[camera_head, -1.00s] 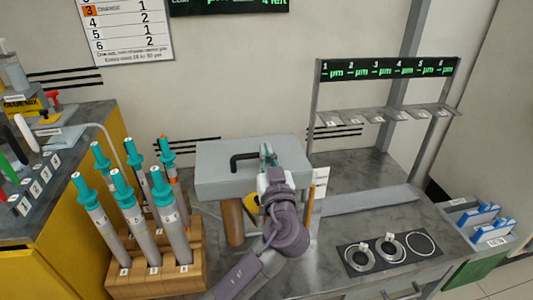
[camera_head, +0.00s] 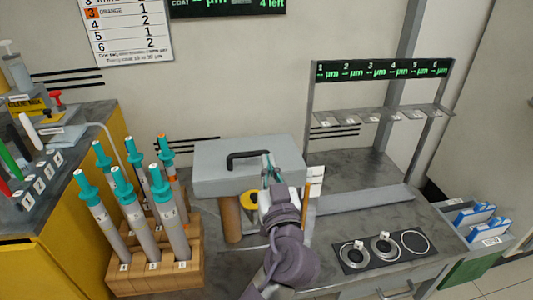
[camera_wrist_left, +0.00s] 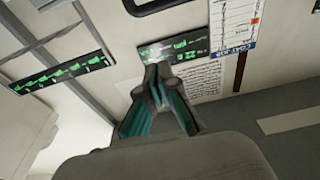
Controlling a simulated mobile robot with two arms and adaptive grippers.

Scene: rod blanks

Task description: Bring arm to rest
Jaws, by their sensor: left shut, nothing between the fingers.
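My left gripper (camera_head: 268,165) is in the middle of the head view, raised in front of the grey box with a black handle (camera_head: 248,172). Its teal-lined fingers also show in the left wrist view (camera_wrist_left: 155,75), closed together at the tips with nothing between them. The arm comes up from the bottom of the head view and covers part of the bench. My right gripper is in neither view.
A wooden rack (camera_head: 155,272) with several grey, teal-capped rods stands at left, beside a yellow cabinet (camera_head: 75,225). A metal stand (camera_head: 312,120) with small shelves is at back right. A dark mat (camera_head: 350,266) with rings lies front right.

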